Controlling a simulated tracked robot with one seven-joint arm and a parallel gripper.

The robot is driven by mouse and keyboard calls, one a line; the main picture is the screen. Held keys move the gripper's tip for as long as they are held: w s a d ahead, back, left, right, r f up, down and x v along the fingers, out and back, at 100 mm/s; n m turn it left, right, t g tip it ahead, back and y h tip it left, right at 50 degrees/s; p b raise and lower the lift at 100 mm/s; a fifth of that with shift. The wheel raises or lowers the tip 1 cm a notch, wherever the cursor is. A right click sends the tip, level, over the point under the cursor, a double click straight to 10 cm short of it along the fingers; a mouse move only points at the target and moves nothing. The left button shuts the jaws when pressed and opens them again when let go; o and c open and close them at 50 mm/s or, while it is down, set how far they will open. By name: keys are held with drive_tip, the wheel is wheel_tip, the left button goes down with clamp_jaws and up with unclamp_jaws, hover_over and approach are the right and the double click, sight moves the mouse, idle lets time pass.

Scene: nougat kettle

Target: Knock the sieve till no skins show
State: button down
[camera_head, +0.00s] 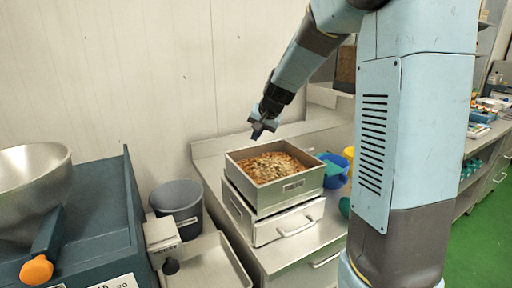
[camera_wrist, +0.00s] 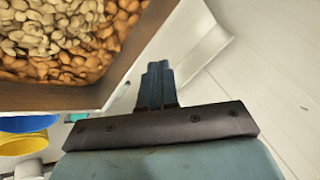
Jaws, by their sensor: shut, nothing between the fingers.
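The sieve (camera_head: 273,196) is a square, metal-walled box standing on a steel drawer unit (camera_head: 283,230) on the bench. A layer of almonds fills it; brown pieces and paler ones show on top, the brown mostly along the edges. In the wrist view the sieve's wall (camera_wrist: 125,55) runs down the upper left, with brown and pale almonds (camera_wrist: 70,35) inside. I cannot tell loose skins from whole brown almonds. My gripper (camera_head: 259,130) is above and behind the sieve's back edge, apart from it. In the wrist view my fingers (camera_wrist: 157,75) are shut and empty, beside the wall.
A blue tub (camera_head: 335,171) and a yellow tub stand close behind the sieve to the right. A grey bucket (camera_head: 177,207) stands at left, near a blue machine with a steel bowl (camera_head: 32,190). The white wall is close behind the bench.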

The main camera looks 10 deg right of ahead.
drive_tip(key=shift+s+f, duration=0.35)
drive_tip(key=shift+f, duration=0.4)
drive_tip(key=shift+s+f, duration=0.3)
drive_tip(key=shift+f, duration=0.4)
idle(1.6)
drive_tip(key=shift+r, duration=0.1)
drive_tip(key=shift+w+r, duration=0.3)
drive_tip(key=shift+r, duration=0.3)
drive_tip(key=shift+w+a+r, duration=0.1)
drive_tip(key=shift+w+r, duration=0.15)
drive_tip(key=shift+r, duration=0.6)
drive_tip(key=shift+w+r, duration=0.25)
drive_tip(key=shift+r, duration=0.65)
drive_tip(key=shift+w+a+r, duration=0.1)
drive_tip(key=shift+w+r, duration=0.15)
drive_tip(key=shift+r, duration=0.6)
